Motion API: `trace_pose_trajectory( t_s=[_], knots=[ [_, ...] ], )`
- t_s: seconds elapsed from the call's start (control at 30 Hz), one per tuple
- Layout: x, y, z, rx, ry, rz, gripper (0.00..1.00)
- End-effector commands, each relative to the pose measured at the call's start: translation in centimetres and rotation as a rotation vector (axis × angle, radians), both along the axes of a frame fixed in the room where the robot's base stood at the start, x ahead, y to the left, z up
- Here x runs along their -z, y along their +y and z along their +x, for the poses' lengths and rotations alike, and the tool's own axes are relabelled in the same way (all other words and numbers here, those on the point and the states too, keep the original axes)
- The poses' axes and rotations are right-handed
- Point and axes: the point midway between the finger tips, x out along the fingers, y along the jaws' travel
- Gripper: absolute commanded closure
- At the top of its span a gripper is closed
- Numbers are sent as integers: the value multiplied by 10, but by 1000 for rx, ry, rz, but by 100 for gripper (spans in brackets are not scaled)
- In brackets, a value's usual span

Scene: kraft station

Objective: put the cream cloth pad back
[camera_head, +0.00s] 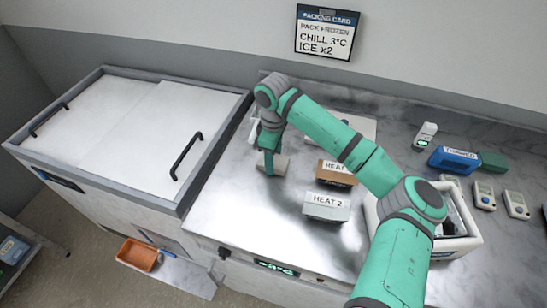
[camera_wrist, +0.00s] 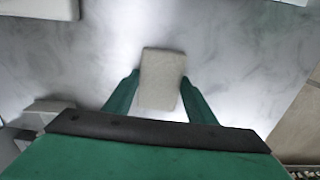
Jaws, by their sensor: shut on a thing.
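The cream cloth pad (camera_wrist: 161,79) is a small pale rectangle between my gripper's two green fingers in the wrist view. It also shows in the head view as a pale block (camera_head: 281,164) beside the fingers. My gripper (camera_wrist: 160,92) is shut on the pad, and in the head view my gripper (camera_head: 270,163) points down over the metal worktop (camera_head: 235,205). The pad is at or close above the surface; I cannot tell whether it touches. My arm hides part of the back of the worktop.
Boxes marked HEAT 1 (camera_head: 336,173) and HEAT 2 (camera_head: 326,206) stand right of my gripper. A white bin (camera_head: 465,243) is further right, partly behind my arm. A chest with a closed lid (camera_head: 130,125) is at the left. The worktop's front left is clear.

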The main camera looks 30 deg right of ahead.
Motion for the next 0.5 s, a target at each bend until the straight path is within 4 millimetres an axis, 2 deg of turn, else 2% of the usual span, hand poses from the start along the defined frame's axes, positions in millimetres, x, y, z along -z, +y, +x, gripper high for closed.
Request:
trace_pose_trajectory(
  t_s=[0.07,0.1,0.17,0.5],
  knots=[
    [2,0,0,0,0,1,70],
    [2,0,0,0,0,0,42],
    [2,0,0,0,0,0,31],
    [0,0,0,0,-1,-1,31]
  ],
)
